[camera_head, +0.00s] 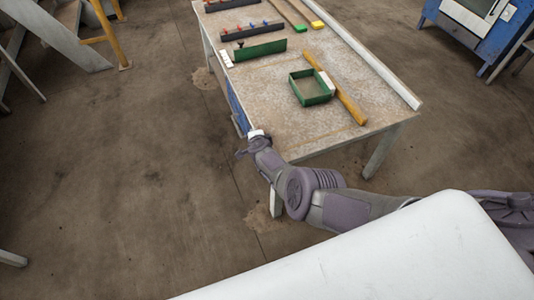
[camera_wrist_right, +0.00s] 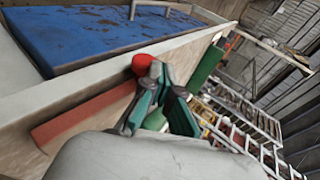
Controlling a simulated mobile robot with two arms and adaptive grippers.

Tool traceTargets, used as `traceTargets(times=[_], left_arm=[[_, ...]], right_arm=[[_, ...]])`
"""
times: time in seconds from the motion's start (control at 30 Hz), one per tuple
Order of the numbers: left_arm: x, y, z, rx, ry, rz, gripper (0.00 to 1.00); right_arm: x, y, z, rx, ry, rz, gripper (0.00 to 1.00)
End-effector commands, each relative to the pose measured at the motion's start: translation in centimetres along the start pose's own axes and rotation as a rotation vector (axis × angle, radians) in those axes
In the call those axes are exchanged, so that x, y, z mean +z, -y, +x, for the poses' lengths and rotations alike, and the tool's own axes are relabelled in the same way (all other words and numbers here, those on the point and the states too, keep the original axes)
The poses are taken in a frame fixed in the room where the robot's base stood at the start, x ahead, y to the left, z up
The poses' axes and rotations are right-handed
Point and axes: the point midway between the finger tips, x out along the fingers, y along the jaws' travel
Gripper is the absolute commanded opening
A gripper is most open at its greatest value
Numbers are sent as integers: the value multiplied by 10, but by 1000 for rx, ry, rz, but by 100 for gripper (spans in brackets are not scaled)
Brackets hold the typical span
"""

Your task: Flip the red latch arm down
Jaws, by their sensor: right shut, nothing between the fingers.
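In the right wrist view, a long red bar (camera_wrist_right: 85,115), which looks like the red latch arm, lies along the pale side of the table. A round red knob (camera_wrist_right: 143,64) shows near its upper end; whether the two are joined is hidden behind my finger. My right gripper (camera_wrist_right: 166,80) is shut and empty, its tips close beside the knob; contact cannot be told. In the head view my right gripper (camera_head: 243,151) is at the left side of the table (camera_head: 275,112), near its front corner. The latch cannot be made out there. My left gripper is not in view.
A blue panel (camera_wrist_right: 110,30) is set in the table's side. On the table are a green open box (camera_head: 297,91), a yellow-handled tool (camera_head: 349,106), a green block (camera_head: 260,50) and dark racks (camera_head: 252,32).

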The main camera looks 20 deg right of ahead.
Motion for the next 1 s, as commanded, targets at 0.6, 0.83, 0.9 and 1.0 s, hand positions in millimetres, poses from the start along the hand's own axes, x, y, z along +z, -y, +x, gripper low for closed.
traceTargets(times=[0.6,0.83,0.9,1.0], left_arm=[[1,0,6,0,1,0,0],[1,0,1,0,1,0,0],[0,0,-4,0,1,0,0],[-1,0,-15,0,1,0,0]], right_arm=[[0,-2,4,-1,1,1,0],[0,2,1,-1,1,1,0],[0,6,-2,-1,2,1,0],[0,14,-8,-2,1,1,0]])
